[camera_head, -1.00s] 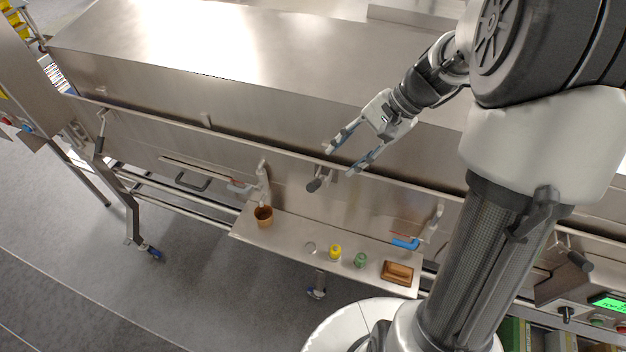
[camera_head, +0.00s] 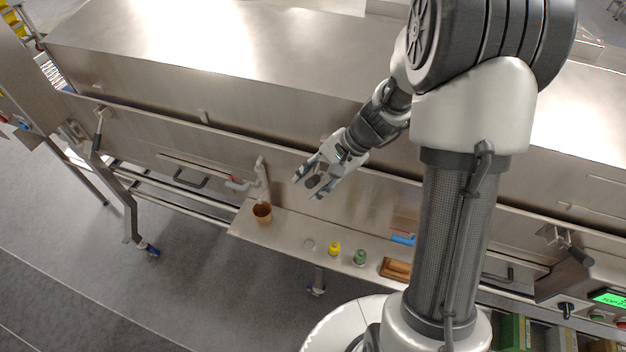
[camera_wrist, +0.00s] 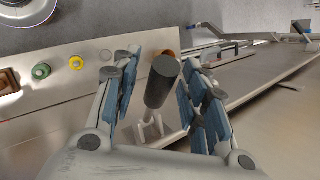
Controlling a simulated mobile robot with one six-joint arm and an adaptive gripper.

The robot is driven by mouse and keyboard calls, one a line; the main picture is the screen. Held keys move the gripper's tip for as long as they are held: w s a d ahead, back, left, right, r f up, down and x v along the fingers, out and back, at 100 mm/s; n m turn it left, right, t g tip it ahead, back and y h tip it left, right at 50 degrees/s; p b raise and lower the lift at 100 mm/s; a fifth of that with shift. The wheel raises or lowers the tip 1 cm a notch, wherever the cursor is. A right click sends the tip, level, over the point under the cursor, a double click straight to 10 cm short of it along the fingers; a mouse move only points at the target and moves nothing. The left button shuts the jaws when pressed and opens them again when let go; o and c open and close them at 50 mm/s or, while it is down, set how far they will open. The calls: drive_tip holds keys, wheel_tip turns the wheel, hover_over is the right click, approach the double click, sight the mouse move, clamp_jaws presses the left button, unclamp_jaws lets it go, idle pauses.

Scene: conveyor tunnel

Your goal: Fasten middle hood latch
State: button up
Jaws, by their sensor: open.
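The middle hood latch is on the front of the long steel hood (camera_head: 250,70). In the head view its dark grip (camera_head: 312,181) shows between my fingertips, with the rest hidden behind my gripper. In the wrist view the latch's dark cylindrical handle (camera_wrist: 161,82) points up between the fingers, above its pale metal bracket (camera_wrist: 150,128). My gripper (camera_head: 308,188) is open around the handle. In the wrist view (camera_wrist: 160,90) there is a gap on both sides of the handle, and I see no clear contact.
Below is a steel shelf with a brown cup (camera_head: 262,212), a yellow-capped item (camera_head: 334,248), a green item (camera_head: 359,257) and a brown tray (camera_head: 396,269). Another latch (camera_head: 98,135) is at the far left, and one (camera_head: 575,255) at the right beside a control box.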

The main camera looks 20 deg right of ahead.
drive_tip(key=shift+c, duration=0.2)
clamp_jaws()
idle(0.5)
